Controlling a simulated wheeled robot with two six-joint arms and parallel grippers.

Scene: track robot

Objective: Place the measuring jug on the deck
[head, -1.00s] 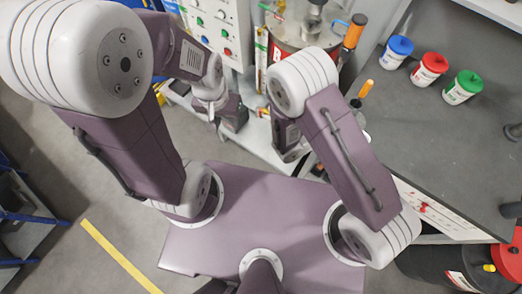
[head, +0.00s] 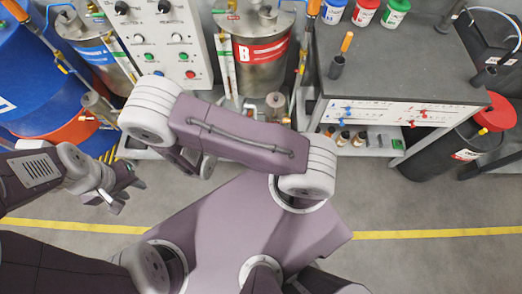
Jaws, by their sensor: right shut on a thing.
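No measuring jug can be made out in the head view. My right arm folds across the middle, and its upper links cover its wrist; the right gripper does not show. My left gripper (head: 118,198) is at the left, over the grey floor, pointing right. Its fingers are small and seen from above, so their opening is unclear, and no object shows at them. A purple flat surface, part of my own base, lies bare at the bottom centre. I cannot tell whether this is the deck.
A grey workbench (head: 400,78) stands at the upper right with blue, red and green tubs. A steel tank marked B (head: 260,50) and a control panel (head: 160,42) stand at the back. A black bin (head: 440,153) is at the right. Floor is clear at the lower right.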

